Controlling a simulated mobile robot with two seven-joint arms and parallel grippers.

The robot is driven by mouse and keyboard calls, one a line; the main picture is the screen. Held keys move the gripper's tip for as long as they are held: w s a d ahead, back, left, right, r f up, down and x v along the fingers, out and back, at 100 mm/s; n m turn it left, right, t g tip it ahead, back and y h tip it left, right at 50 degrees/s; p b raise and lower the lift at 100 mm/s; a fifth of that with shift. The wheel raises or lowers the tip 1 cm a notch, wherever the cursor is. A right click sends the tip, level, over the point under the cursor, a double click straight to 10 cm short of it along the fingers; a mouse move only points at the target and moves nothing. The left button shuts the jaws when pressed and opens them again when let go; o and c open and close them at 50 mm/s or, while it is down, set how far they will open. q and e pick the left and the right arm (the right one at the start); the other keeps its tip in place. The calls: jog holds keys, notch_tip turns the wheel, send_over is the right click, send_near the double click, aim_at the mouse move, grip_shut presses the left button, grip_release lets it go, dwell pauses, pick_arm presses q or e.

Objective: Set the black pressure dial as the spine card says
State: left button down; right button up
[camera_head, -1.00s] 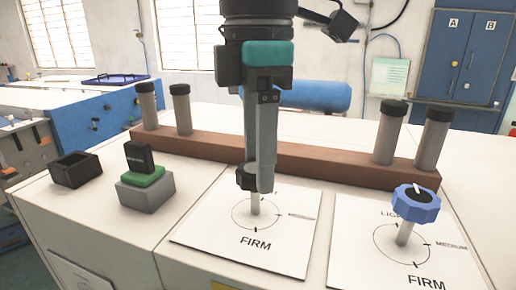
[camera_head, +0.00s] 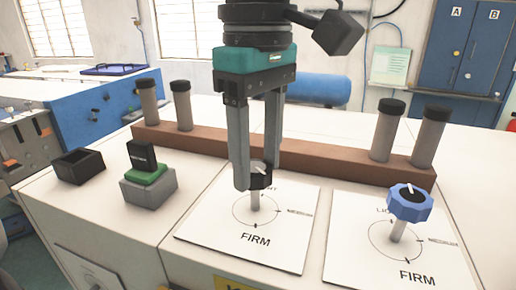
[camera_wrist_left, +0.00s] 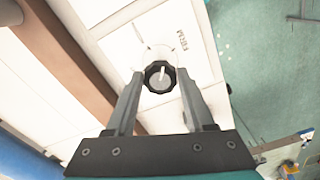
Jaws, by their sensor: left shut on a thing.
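The black dial (camera_head: 261,177) sits on a pale post above a white card (camera_head: 215,238) marked FIRM. My left gripper (camera_head: 257,179) points down with a finger on each side of the dial and is shut on it. In the left wrist view the dial (camera_wrist_left: 159,77) lies between the fingertips; its white pointer line points toward the top of that picture. An upright black piece (camera_head: 141,155) with small pale writing stands in a green base on a grey block; its writing is too small to read. My right gripper is not in view.
A blue dial (camera_head: 409,203) stands on its own post over a second card at the right. A brown rail (camera_head: 320,161) with several black-capped grey posts runs behind. An open black box (camera_head: 78,166) sits at the left.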

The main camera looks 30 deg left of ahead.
aim_at(255, 169)
pick_arm(q)
jog(key=m+p, duration=0.1)
jog(key=m, duration=0.5)
jog(key=shift+s+m, duration=0.1)
jog(key=shift+m, duration=0.3)
dwell(0.4)
jog(key=shift+c, duration=1.3)
grip_release()
jog(key=shift+r, duration=0.15)
notch_tip(255, 169, up, 15)
jog(key=shift+p, duration=0.4)
jog(key=shift+a, duration=0.1)
